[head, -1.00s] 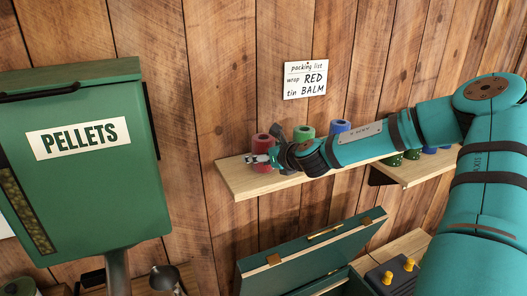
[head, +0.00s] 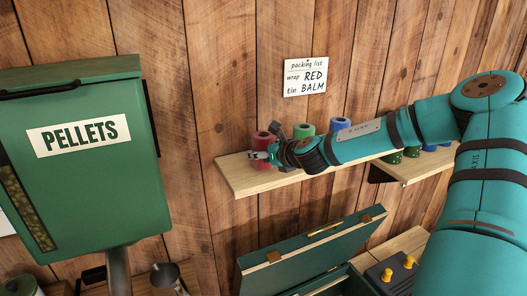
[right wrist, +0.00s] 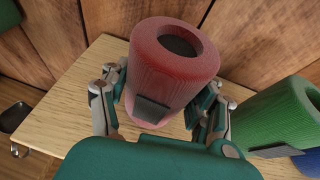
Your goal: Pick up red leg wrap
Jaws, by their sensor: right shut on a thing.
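The red leg wrap (head: 262,142) is an upright roll with a hollow middle, at the left end of the wooden shelf (head: 238,181). My right gripper (head: 263,155) is shut on it. In the right wrist view the red leg wrap (right wrist: 165,75) stands between the two fingers of my right gripper (right wrist: 160,108), one on each side. A dark tab shows on its near side. I cannot tell whether its base touches the shelf. My left gripper is not in view.
A green wrap (head: 303,131) and a blue wrap (head: 341,124) stand to the right on the shelf. A packing list (head: 305,78) hangs above. An open green case (head: 312,250) is below, and a green pellets bin (head: 88,190) stands left.

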